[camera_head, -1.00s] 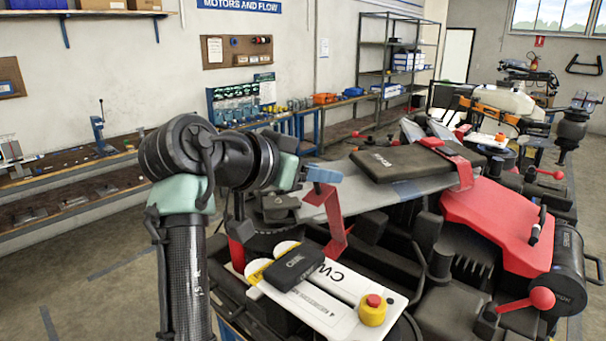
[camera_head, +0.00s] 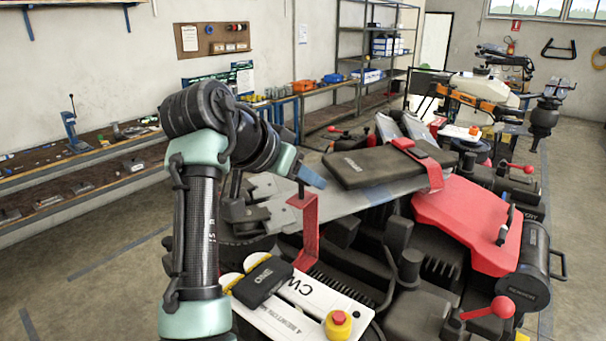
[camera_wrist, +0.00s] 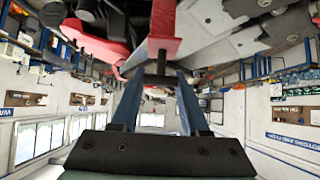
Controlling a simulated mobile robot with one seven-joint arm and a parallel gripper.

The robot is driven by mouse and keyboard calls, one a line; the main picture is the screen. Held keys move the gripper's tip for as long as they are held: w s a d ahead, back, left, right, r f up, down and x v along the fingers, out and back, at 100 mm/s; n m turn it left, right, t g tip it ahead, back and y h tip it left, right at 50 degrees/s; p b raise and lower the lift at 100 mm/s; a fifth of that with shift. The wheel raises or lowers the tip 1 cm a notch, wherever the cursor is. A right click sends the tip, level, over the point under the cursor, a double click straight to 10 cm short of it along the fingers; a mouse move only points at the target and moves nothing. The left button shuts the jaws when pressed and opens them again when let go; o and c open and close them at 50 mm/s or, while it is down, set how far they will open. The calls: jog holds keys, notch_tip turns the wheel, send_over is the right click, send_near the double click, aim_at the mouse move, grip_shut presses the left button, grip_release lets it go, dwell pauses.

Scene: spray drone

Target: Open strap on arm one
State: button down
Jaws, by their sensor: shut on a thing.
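My gripper (camera_head: 309,183) is in the head view, its blue fingers angled down at the top of a red strap (camera_head: 307,228). The strap stands up from the drone's left side and folds near its lower end. In the wrist view my gripper (camera_wrist: 158,88) is shut on a dark crosspiece (camera_wrist: 156,79) at the end of the red strap (camera_wrist: 163,30). Where the first strap is fastened is partly hidden by drone parts.
The white plate (camera_head: 300,295) with a black block (camera_head: 263,283) and a red-and-yellow button (camera_head: 338,324) lies below my gripper. The red cover (camera_head: 465,222) and red-knobbed levers (camera_head: 500,308) stand to the right. Benches (camera_head: 90,165) line the wall; the floor at left is clear.

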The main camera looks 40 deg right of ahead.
jog(key=c, duration=0.8)
grip_release()
jog(key=shift+s+f, duration=0.1)
jog(key=shift+f, duration=0.45)
jog(key=o, duration=0.4)
jog(key=shift+d+r, duration=0.1)
jog(key=shift+r, duration=0.05)
jog(key=shift+r, duration=0.15)
jog(key=b+v, duration=0.5)
jog(key=v, duration=0.8)
jog(key=shift+b, duration=0.4)
jog(key=shift+d, duration=0.15)
